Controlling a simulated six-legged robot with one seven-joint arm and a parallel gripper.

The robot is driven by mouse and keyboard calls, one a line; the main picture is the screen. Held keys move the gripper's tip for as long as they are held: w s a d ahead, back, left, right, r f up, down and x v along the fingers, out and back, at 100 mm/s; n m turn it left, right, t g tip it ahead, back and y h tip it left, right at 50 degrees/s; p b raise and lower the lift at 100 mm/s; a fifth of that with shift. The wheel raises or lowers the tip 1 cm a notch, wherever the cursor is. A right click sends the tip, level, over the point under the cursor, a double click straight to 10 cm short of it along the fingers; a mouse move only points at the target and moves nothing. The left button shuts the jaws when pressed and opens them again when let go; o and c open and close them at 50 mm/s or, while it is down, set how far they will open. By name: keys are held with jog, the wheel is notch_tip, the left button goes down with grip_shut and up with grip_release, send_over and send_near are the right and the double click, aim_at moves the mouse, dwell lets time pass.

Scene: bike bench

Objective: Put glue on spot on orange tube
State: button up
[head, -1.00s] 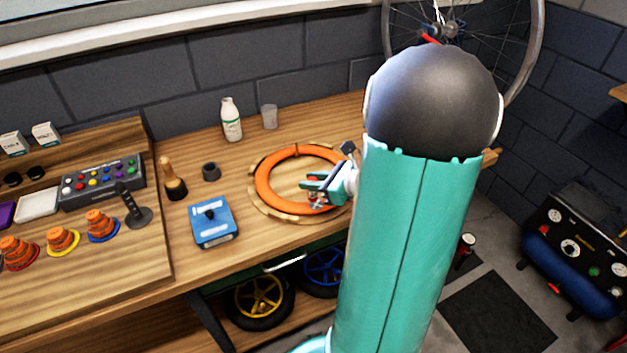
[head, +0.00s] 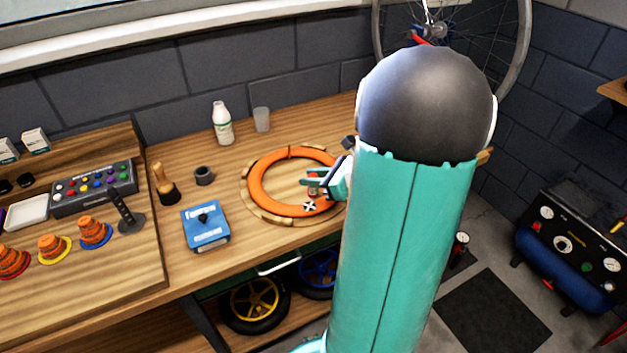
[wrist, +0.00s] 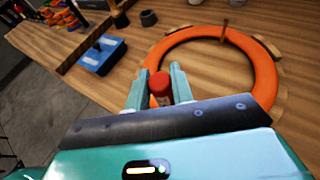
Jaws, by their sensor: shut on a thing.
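The orange tube (head: 262,192) is a ring lying flat on a pale wooden ring on the bench. It also shows in the wrist view (wrist: 268,75). A round spot with a dark-and-white cross (head: 309,207) is on its near right part. My gripper (head: 312,183) is just above and behind the spot, at the right side of the ring. In the wrist view my gripper (wrist: 159,88) is shut on a small red-topped thing (wrist: 159,83). Its lower part is hidden, so I cannot tell whether it is the glue.
A blue box (head: 206,226) stands left of the ring, with a dark cup (head: 204,175) and wooden-handled tool (head: 165,185) behind it. A white bottle (head: 222,124) and clear cup (head: 261,119) stand at the back. My arm hides the bench's right part.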

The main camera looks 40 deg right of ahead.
jog(key=shift+r, duration=2.9)
